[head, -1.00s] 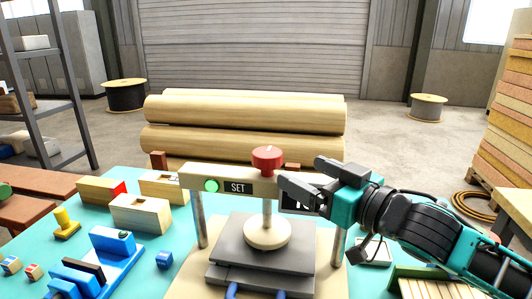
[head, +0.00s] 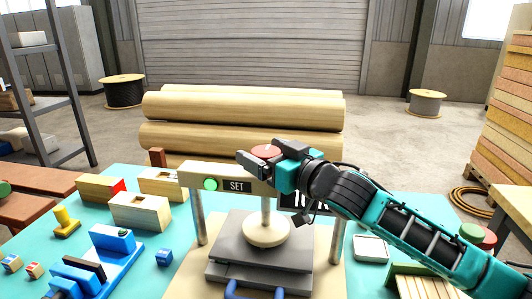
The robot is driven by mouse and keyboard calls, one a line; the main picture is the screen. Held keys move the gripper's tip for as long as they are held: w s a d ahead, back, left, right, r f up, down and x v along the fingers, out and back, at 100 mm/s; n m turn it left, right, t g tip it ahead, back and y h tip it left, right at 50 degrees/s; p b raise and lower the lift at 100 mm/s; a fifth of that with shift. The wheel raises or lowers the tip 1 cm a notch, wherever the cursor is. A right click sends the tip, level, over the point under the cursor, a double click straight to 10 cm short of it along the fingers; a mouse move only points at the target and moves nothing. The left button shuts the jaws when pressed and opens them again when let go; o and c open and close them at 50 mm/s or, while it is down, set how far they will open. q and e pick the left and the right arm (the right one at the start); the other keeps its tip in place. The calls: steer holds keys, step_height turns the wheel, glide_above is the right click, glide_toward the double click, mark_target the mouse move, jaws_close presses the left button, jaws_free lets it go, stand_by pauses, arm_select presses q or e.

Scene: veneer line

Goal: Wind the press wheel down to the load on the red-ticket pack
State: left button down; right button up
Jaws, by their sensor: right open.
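The press has a pale crossbeam (head: 190,182) with a green lamp (head: 210,184) and a SET label (head: 237,186). Its red press wheel (head: 265,150) sits on top, partly hidden by my right gripper (head: 267,157). That gripper is open, with its fingers around the wheel; I cannot tell whether they touch it. Below, a round pale foot (head: 266,232) stands over grey plates (head: 240,258). The dark readout (head: 299,198) on the beam is mostly covered by my gripper and arm. I cannot make out a red ticket on a pack here. My left gripper is not in view.
Wooden boxes (head: 140,212), one block with a red end (head: 102,188), a yellow stamp-like piece (head: 65,219) and a blue rack (head: 110,262) stand left on the turquoise table (head: 185,236). A white dish (head: 371,248) lies right. Large rolls (head: 240,140) lie behind.

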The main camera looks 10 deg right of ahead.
steer(key=shift+c, duration=0.4)
steer(key=c, duration=0.9)
steer(key=shift+a+h, duration=0.1)
steer(key=shift+h, duration=0.2)
steer(key=shift+m+t+h, duration=0.4)
steer(key=shift+m, duration=0.2)
steer(key=o, duration=1)
steer(key=shift+s, duration=0.1)
steer(key=v, duration=1.2)
steer(key=shift+s+d, duration=0.25)
steer(key=shift+s, duration=0.1)
